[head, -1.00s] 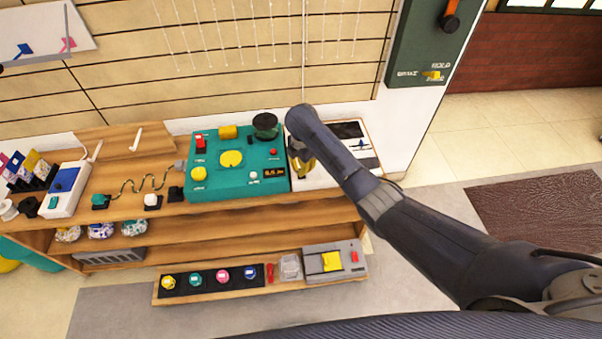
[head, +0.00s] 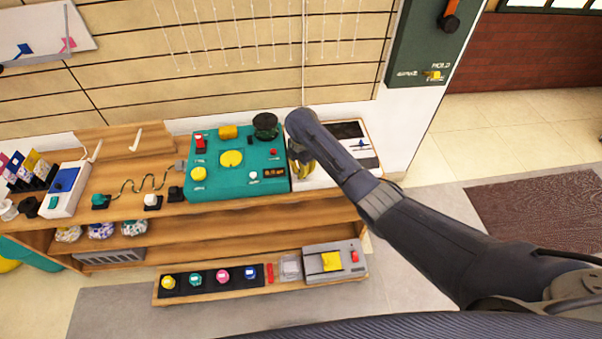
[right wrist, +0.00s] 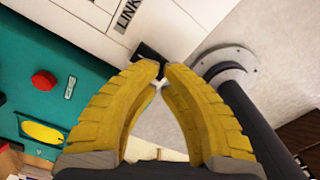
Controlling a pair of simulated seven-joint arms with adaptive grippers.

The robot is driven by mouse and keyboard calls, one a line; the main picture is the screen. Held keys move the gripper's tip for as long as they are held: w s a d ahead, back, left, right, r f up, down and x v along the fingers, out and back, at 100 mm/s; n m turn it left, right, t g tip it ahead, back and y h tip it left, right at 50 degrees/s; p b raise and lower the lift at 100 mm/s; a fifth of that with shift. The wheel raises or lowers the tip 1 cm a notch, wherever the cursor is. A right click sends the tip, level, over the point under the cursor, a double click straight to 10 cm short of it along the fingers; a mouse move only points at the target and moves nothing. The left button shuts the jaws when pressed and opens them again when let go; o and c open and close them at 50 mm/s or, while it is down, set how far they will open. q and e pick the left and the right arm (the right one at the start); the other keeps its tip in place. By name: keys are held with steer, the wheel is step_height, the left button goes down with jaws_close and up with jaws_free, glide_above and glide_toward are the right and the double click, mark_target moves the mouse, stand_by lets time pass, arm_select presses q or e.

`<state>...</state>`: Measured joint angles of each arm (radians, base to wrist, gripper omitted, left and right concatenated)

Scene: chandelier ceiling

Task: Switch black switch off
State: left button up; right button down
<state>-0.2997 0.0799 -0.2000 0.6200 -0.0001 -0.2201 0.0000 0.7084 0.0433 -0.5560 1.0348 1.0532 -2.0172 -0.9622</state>
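In the right wrist view, a small black switch (right wrist: 150,53) sticks out of a white panel (right wrist: 187,18) marked "LINK". My right gripper (right wrist: 162,70) has its two yellow fingers drawn together, with only a narrow gap at the tips. The tips are right at the black switch; I cannot tell whether they touch it. In the head view my right gripper (head: 302,170) is low over the left part of the white panel (head: 308,184), beside the teal box. My forearm hides the switch there. My left gripper is in neither view.
The teal box (head: 220,187) with buttons and a dark round knob (head: 265,125) stands left of the white panel. A dark green wall box (head: 425,45) hangs at the upper right. A lower shelf holds a grey box (head: 322,277). Open floor lies to the right.

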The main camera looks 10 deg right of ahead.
steer(key=shift+f, duration=1.15)
stand_by(0.7)
steer(key=shift+r, duration=3.5)
